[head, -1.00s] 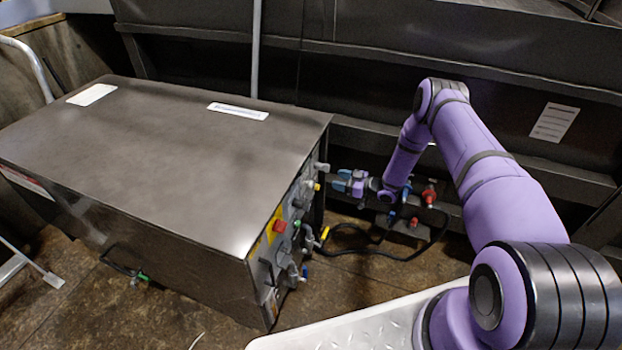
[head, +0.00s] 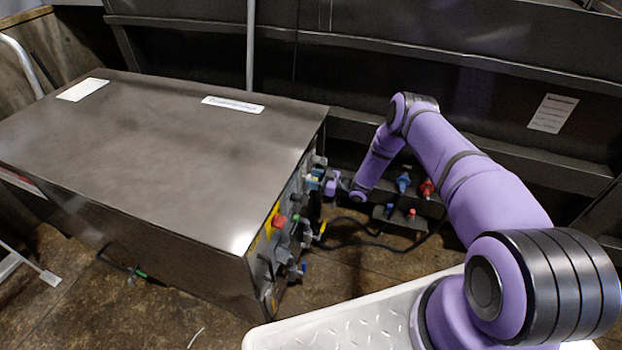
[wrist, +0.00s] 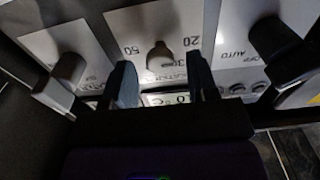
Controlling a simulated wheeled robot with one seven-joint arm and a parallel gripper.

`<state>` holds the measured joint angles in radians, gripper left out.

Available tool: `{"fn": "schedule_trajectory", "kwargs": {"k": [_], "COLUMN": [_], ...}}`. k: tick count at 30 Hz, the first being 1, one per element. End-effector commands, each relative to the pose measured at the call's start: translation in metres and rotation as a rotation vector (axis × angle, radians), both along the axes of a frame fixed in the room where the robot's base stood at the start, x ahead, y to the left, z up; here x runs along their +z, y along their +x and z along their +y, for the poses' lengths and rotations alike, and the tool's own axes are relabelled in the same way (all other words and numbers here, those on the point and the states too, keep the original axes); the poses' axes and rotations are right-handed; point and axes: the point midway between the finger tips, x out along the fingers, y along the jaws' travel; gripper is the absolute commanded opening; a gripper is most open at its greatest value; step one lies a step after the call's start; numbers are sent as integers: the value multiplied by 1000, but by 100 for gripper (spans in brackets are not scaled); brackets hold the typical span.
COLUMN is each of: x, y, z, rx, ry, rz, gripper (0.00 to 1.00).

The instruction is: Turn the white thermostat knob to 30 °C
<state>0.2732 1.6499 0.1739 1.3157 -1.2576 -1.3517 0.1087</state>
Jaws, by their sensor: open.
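My gripper (wrist: 161,68) is open, with one dark finger on each side of the knob. I cannot tell whether either finger touches it. A small display (wrist: 166,98) sits between the fingers. It is partly hidden, and only a 0 and a °C mark are legible. In the head view, my gripper (head: 316,178) is at the front panel of the metal cabinet (head: 180,150), and the knob cannot be made out.
Another knob (wrist: 68,70) stands left of the gripper, and a dark switch (wrist: 275,42) marked OFF and AUTO stands right. The panel also carries a red button (head: 280,221) and several valves. Red and blue fittings (head: 427,187) and a black hose lie behind my arm.

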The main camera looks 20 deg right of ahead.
Motion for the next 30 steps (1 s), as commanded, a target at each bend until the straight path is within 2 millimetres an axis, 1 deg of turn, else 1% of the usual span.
{"fn": "schedule_trajectory", "kwargs": {"k": [1, 4, 14, 15, 17, 18, 20, 21, 30], "x": [0, 0, 0, 0, 0, 0, 0, 0, 0], "y": [2, 6, 8, 8, 8, 7, 7, 7, 7], "z": [5, 9, 11, 11, 11, 11, 11, 11, 10], "rx": [1, -1, -1, -1, -1, -1, -1, -1, -1], "ry": [0, -1, 0, 0, 0, 0, 0, 0, 20], "rz": [0, 1, 1, 1, 1, 1, 1, 1, 30], "gripper": [53, 53, 53, 44, 30, 21, 7, 6, 6]}}
